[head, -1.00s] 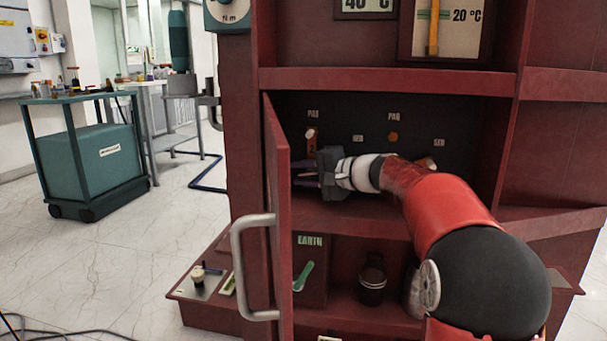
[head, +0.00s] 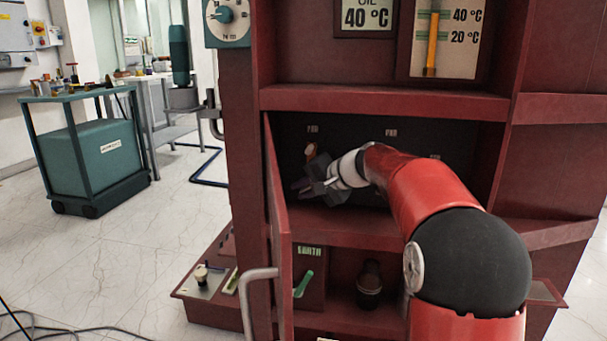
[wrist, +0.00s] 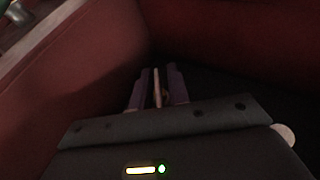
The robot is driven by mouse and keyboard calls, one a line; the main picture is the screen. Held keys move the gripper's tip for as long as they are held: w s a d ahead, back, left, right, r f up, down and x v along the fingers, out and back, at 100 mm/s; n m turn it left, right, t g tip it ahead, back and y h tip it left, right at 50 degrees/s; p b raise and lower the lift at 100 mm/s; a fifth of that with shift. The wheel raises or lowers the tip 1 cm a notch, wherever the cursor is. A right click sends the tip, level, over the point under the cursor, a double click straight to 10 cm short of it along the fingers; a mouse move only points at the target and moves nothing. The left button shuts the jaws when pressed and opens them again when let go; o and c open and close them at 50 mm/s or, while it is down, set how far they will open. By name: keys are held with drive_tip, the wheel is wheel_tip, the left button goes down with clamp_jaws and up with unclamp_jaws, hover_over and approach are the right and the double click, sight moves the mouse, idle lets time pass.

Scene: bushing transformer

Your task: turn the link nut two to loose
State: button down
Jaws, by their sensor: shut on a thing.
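My gripper (head: 302,187) is inside the red cabinet's open middle compartment, by its left side, pointing down and left. In the wrist view my gripper (wrist: 158,82) has its purple fingers close together around a thin tan piece. It is too dark and small to tell whether that piece is a link nut. A brown link piece (head: 311,150) with a pale top shows on the dark back panel just above the gripper, under the left label. My arm hides the panel below the middle and right labels.
The cabinet door (head: 277,215) stands open at the left, close to my gripper, with a grey handle (head: 255,290). A shelf (head: 385,103) runs above the compartment. Below stand a dark jar (head: 369,290) and a green lever (head: 303,284). A teal cart (head: 90,155) is far left.

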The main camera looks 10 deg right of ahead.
idle(0.3)
drive_tip(key=c, duration=1.6)
unclamp_jaws()
drive_tip(key=shift+d, duration=0.1)
drive_tip(key=v, duration=0.7)
drive_tip(key=shift+s+r, duration=0.2)
drive_tip(key=shift+r, duration=0.1)
drive_tip(key=shift+d, duration=0.1)
